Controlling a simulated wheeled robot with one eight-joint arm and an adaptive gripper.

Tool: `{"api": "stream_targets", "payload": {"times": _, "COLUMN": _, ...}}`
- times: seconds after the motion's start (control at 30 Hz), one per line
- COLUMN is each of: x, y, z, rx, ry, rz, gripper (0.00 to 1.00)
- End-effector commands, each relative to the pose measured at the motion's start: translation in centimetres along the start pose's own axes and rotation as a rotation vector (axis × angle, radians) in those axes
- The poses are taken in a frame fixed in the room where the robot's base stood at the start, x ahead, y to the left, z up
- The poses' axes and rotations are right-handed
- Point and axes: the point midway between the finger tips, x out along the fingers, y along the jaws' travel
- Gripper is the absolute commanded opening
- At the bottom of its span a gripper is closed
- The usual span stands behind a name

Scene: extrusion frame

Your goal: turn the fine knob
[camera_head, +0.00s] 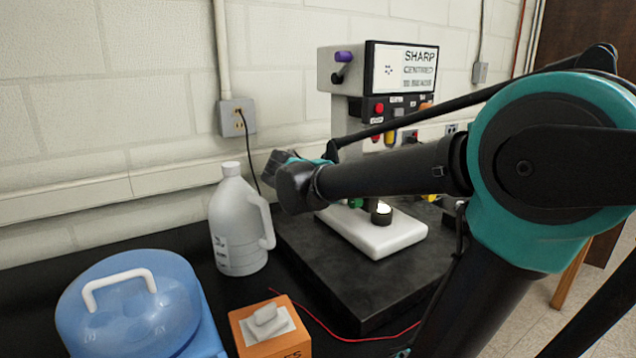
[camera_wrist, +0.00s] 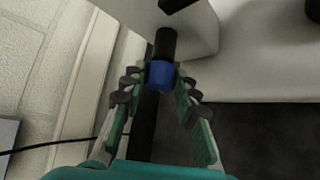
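In the wrist view a blue knob (camera_wrist: 160,77) sits on the end of a black shaft coming from a pale block. My gripper (camera_wrist: 158,84) has one finger on each side of this knob, spread apart; contact cannot be made out. In the head view the pale instrument (camera_head: 340,70) carries a purple knob (camera_head: 344,57) high on its left side, with a black part below it. I cannot tell which one is the fine knob. My gripper (camera_head: 276,160) is left of the instrument, mostly hidden by my wrist. My forearm covers the instrument's middle.
The instrument's white base (camera_head: 385,238) stands on a dark slab (camera_head: 335,285). A white jug (camera_head: 238,230), a blue container (camera_head: 130,310) and an orange tissue box (camera_head: 270,330) stand to the left. A red wire (camera_head: 330,332) runs across the bench. The wall is close behind.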

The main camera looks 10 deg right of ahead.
Motion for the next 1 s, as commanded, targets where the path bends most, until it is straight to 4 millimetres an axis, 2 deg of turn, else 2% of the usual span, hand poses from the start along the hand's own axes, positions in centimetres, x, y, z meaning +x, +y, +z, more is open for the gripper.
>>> {"api": "stream_targets", "payload": {"times": 0.03, "x": 0.0, "y": 0.0, "z": 0.0, "rx": 0.0, "ry": 0.0, "rz": -0.001, "gripper": 0.36}}
{"api": "stream_targets", "payload": {"times": 0.13, "x": 0.0, "y": 0.0, "z": 0.0, "rx": 0.0, "ry": 0.0, "rz": 0.0, "gripper": 0.49}}
{"api": "stream_targets", "payload": {"times": 0.17, "x": 0.0, "y": 0.0, "z": 0.0, "rx": 0.0, "ry": 0.0, "rz": 0.0, "gripper": 0.49}}
{"api": "stream_targets", "payload": {"times": 0.53, "x": -0.6, "y": 0.0, "z": 0.0, "rx": -0.001, "ry": 0.001, "rz": 0.0, "gripper": 0.49}}
{"api": "stream_targets", "payload": {"times": 0.67, "x": -2.4, "y": 0.0, "z": -0.1, "rx": -0.003, "ry": 0.003, "rz": 0.001, "gripper": 0.49}}
{"api": "stream_targets", "payload": {"times": 1.0, "x": -8.9, "y": 0.0, "z": -0.1, "rx": -0.003, "ry": 0.004, "rz": 0.002, "gripper": 0.49}}
